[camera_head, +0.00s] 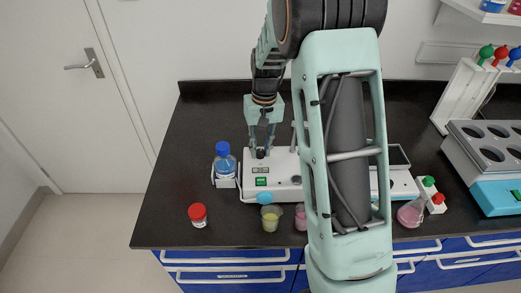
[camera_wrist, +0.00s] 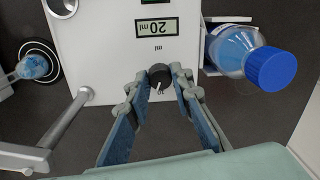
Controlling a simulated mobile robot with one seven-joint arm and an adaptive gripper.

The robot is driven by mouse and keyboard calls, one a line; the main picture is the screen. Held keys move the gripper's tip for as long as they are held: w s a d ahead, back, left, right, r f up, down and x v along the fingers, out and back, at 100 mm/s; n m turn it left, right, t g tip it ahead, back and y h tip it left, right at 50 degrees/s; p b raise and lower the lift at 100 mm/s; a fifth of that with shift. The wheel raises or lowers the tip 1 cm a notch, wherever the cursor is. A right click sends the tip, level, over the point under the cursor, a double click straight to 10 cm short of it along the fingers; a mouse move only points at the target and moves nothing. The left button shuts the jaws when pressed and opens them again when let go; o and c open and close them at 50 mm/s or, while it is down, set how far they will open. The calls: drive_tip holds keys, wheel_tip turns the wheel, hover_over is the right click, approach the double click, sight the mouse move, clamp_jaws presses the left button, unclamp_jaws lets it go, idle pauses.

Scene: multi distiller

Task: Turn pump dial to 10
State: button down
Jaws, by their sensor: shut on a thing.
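The pump is a white box (camera_head: 285,165) on the dark bench. Its small black round dial (camera_wrist: 160,75) has a white pointer line, which points toward the bottom of the wrist view, near a small printed number. The pump's display (camera_wrist: 157,27) appears upside down and reads 20 ml. My gripper (camera_wrist: 159,73) is shut on the dial, with one finger on each side of it. In the head view, my gripper (camera_head: 261,147) points down onto the dial at the left end of the pump.
A blue-capped bottle (camera_wrist: 252,58) stands close beside the pump, near my right finger in the wrist view. A red-capped jar (camera_head: 198,215), a yellow beaker (camera_head: 270,218) and a pink flask (camera_head: 411,213) stand along the front. The bench's left side is clear.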

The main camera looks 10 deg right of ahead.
sight(262, 150)
drive_tip(key=shift+n+b, duration=0.3)
drive_tip(key=shift+n, duration=1.7)
drive_tip(key=c, duration=1.7)
unclamp_jaws()
drive_tip(key=r, duration=1.2)
drive_tip(key=shift+w+d, duration=0.15)
drive_tip(key=shift+d, duration=0.15)
drive_tip(key=shift+r, duration=0.1)
